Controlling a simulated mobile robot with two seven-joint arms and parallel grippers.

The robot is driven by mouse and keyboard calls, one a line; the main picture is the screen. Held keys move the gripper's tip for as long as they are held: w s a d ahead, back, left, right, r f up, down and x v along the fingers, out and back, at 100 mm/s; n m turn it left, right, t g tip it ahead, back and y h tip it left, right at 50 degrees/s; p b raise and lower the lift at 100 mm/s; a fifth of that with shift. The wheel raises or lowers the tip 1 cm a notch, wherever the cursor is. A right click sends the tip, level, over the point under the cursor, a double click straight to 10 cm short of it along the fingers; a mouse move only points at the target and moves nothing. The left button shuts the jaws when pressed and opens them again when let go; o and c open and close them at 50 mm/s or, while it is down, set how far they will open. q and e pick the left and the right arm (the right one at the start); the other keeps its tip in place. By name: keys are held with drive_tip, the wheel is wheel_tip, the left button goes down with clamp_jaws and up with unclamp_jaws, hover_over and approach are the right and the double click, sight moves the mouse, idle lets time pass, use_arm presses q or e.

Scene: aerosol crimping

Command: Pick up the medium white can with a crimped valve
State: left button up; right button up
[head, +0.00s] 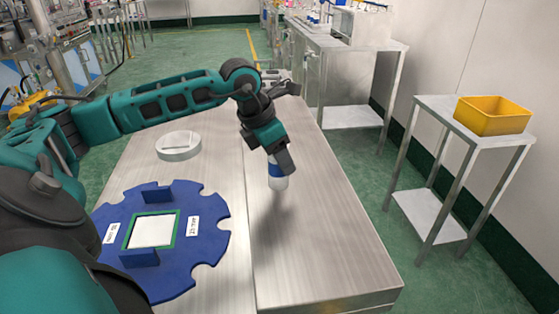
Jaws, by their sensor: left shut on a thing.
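My left gripper (279,166) reaches down over the steel table from the left arm. It is shut on a white can (278,183), whose lower part shows below the fingers with a blue-grey band above the white. The can looks upright, just at or slightly above the table top; I cannot tell whether it touches. Its top and any valve are hidden by the gripper. My right gripper is not in view.
A blue notched disc (205,250) with a green-framed white square lies at the table's left. A round metal piece (178,146) sits behind it. A side stand (445,112) with a yellow bin (492,116) stands right. The table's front right is clear.

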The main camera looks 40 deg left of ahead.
use_arm(q)
wheel_tip(320, 180, up, 20)
drive_tip(key=p, duration=0.4)
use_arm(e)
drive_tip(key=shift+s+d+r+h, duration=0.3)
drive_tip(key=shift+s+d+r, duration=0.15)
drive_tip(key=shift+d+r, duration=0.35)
use_arm(q)
drive_tip(key=shift+f, duration=0.1)
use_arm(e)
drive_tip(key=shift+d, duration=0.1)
